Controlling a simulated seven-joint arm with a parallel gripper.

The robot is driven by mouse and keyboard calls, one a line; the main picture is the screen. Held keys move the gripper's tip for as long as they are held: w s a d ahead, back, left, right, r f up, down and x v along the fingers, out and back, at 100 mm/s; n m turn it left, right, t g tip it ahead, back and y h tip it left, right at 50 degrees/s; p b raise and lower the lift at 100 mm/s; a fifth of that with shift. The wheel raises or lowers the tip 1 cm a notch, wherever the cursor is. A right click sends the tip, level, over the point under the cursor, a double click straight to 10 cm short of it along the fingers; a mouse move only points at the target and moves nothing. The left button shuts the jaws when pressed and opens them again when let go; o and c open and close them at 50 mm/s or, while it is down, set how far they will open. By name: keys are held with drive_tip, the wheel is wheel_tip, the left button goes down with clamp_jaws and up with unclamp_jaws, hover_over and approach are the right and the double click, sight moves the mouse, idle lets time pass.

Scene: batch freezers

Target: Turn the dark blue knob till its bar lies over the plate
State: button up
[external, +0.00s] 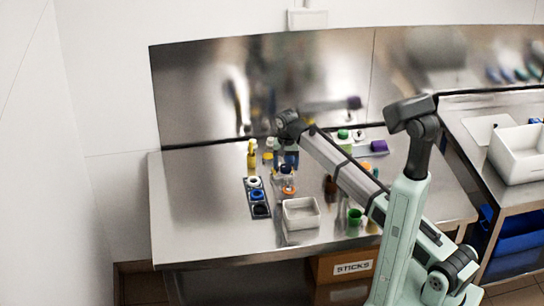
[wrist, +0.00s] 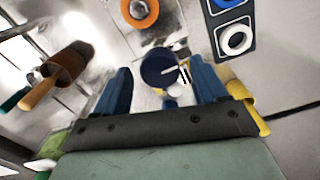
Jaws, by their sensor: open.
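The dark blue knob (wrist: 158,66) is round and shows from above in the wrist view. A pale bar or pointer (wrist: 174,70) reaches from its middle toward the right. I cannot tell for sure which surface is the plate; a pale, dark-edged patch lies just above the knob in the wrist view. My gripper (wrist: 161,86) is open, its blue fingers on the left and right of the knob, with gaps to both. In the external view my gripper (external: 291,158) is low over the bench, and a small dark shape (external: 286,170) below it seems to be the knob.
An orange ring piece (external: 288,190) is in front of the knob. A dark panel with rings (external: 249,183) and a yellow bottle (external: 252,158) stand left. The bench's left side is clear.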

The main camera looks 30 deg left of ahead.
drive_tip(key=shift+f, duration=0.2)
drive_tip(key=shift+c, duration=0.4)
drive_tip(key=c, duration=1)
